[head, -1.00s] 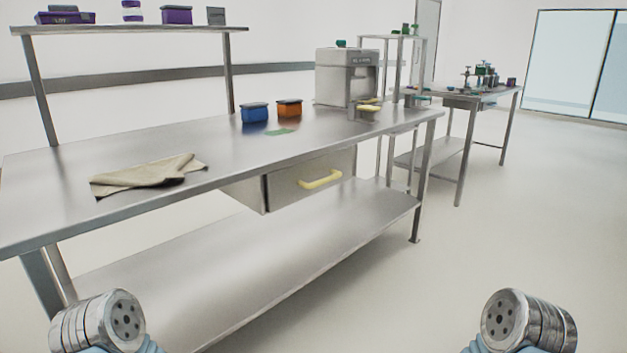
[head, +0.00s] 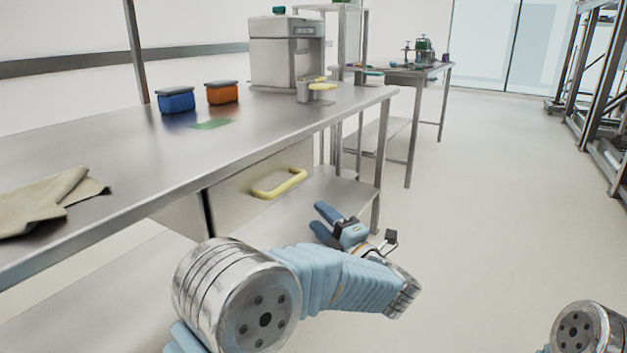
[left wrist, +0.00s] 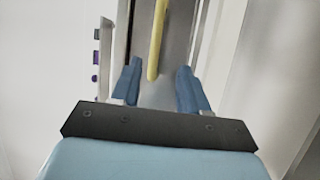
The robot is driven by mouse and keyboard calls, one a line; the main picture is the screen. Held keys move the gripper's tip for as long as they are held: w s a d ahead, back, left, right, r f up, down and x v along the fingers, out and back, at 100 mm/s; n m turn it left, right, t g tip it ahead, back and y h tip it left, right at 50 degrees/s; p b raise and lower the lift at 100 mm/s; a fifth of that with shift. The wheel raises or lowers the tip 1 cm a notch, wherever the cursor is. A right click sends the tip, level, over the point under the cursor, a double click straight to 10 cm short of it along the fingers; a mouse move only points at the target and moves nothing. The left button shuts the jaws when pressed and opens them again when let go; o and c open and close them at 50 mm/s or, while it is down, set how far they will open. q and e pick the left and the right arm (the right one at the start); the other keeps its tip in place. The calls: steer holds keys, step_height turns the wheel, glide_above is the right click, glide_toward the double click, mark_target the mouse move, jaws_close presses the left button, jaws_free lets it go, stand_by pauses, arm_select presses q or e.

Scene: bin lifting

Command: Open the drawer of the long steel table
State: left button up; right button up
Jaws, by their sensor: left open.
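The long steel table (head: 150,138) runs along the left in the head view. Its drawer (head: 232,200) hangs under the top and looks closed. The drawer has a yellow bar handle (head: 279,184). My left gripper (head: 322,219) is open and empty, to the right of the handle and lower in the picture. In the left wrist view, the yellow handle (left wrist: 157,40) lies between the directions of the two blue fingers (left wrist: 157,88), with its near end close to the tips; I cannot tell the exact gap. My right gripper is out of view.
On the table are a blue box (head: 176,100), an orange box (head: 222,93), a green patch (head: 211,124), a tan cloth (head: 45,202) and a grey machine (head: 287,52). A second table (head: 400,72) stands behind. The floor at right is clear up to a rack (head: 600,90).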

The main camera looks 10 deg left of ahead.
mark_target(289, 181)
arm_select(q)
steer(key=x, duration=0.4)
steer(key=p+x, duration=0.1)
steer(key=x, duration=0.8)
steer(key=shift+w+a+r, duration=0.1)
steer(key=shift+a+r, duration=0.15)
steer(key=shift+r, duration=0.15)
steer(key=shift+c, duration=0.2)
steer(key=shift+n, duration=0.3)
jaws_close()
